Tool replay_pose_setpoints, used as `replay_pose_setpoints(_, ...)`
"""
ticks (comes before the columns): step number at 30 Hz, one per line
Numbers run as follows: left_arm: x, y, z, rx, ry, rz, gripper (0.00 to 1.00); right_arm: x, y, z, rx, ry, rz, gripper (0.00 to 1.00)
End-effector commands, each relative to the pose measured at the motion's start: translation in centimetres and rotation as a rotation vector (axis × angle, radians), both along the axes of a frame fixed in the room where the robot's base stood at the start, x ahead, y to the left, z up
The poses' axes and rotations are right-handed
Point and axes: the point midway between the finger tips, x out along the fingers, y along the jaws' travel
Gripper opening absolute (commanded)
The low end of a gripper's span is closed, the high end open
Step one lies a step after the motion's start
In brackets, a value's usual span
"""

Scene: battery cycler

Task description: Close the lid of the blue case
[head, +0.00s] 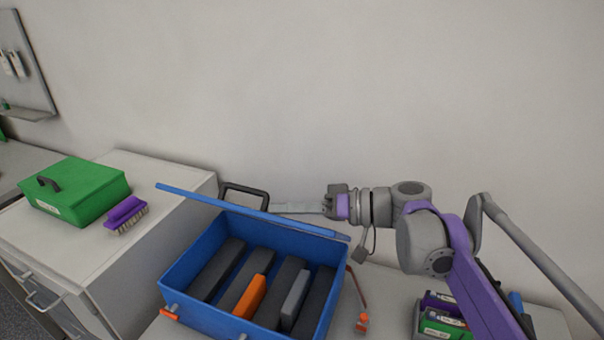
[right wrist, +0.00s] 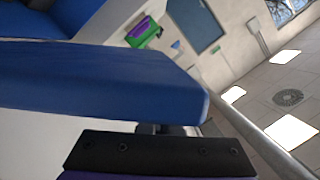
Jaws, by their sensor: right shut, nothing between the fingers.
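The blue case (head: 200,311) stands on the worktop with its lid (head: 205,201) raised, seen nearly edge-on above the back of the box. Dark slots inside hold an orange block (head: 251,297) and a grey block (head: 295,300). A black handle (head: 262,194) sticks up behind the lid. My right gripper (head: 276,208) is shut and empty, its fingers reaching left just behind the lid. I cannot tell whether they touch it. In the right wrist view the lid (right wrist: 100,82) fills much of the left, close to the dark gripper part (right wrist: 160,153). My left gripper is not in view.
A green box (head: 85,190) and a purple brush (head: 127,212) lie on the counter at the left. An orange-tipped cable (head: 362,320) lies right of the case. A bin with green and purple packs (head: 440,322) stands at the lower right. The wall is close behind.

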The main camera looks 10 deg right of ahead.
Motion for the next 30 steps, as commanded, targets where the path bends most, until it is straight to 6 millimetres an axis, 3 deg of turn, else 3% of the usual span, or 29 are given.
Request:
replay_pose_setpoints(6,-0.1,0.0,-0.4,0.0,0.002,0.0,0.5,-3.8,2.6,-4.6,-0.116,-0.17,0.002,0.0)
replay_pose_setpoints(15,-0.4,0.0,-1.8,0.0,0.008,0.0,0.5,-7.3,4.9,-11.7,-0.268,-0.398,0.003,0.0)
replay_pose_setpoints(24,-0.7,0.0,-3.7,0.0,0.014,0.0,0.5,-8.7,5.8,-17.5,-0.385,-0.571,0.001,0.0)
replay_pose_setpoints(30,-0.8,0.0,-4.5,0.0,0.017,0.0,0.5,-8.9,6.0,-19.7,-0.43,-0.638,0.0,0.0)
